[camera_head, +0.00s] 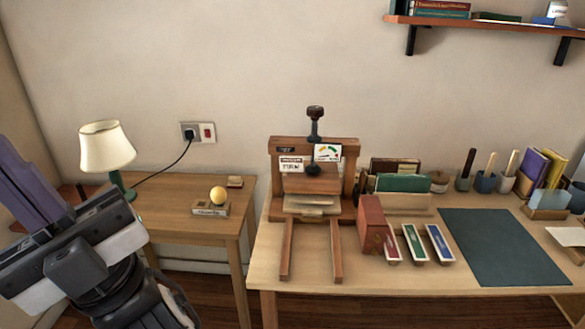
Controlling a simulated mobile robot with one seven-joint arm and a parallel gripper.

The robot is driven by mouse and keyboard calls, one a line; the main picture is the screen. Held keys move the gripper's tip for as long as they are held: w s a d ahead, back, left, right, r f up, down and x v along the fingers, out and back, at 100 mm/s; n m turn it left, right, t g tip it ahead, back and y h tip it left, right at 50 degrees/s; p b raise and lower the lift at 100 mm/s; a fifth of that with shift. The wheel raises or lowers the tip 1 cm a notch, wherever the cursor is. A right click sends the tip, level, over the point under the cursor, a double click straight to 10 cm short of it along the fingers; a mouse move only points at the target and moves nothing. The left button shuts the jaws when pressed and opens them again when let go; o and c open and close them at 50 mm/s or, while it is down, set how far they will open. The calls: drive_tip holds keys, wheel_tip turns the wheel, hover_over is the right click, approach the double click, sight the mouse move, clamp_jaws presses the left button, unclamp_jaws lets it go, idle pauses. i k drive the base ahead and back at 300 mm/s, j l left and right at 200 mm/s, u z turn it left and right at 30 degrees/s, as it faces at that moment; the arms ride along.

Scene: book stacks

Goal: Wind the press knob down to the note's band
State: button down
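The wooden book press (347,177) stands upright at the left part of the long table. Its dark press knob (315,112) sits on a screw above the top beam, and a dark round part shows lower on the screw. A white note (327,152) with small coloured marks is on the press front; its band is too small to read. A lettered label (291,165) is left of it. Pale layers lie under the press board. My gripper (75,255) is at the lower left, far from the press. A purple slab shape juts from it; whether its fingers are open is unclear.
A side table (165,208) holds a lamp (106,148) and a yellow ball on a small stand (217,197). A red-brown block (373,222) and narrow trays stand right of the press. A dark mat (505,248) lies further right. A wall shelf (480,24) hangs above.

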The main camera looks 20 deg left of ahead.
sight(316, 112)
drive_tip(key=i+u, duration=0.35)
drive_tip(key=i+l+u, duration=0.1)
drive_tip(key=u, duration=0.25)
drive_tip(key=i+l+u, duration=0.15)
drive_tip(key=u, duration=0.2)
drive_tip(key=i, duration=0.1)
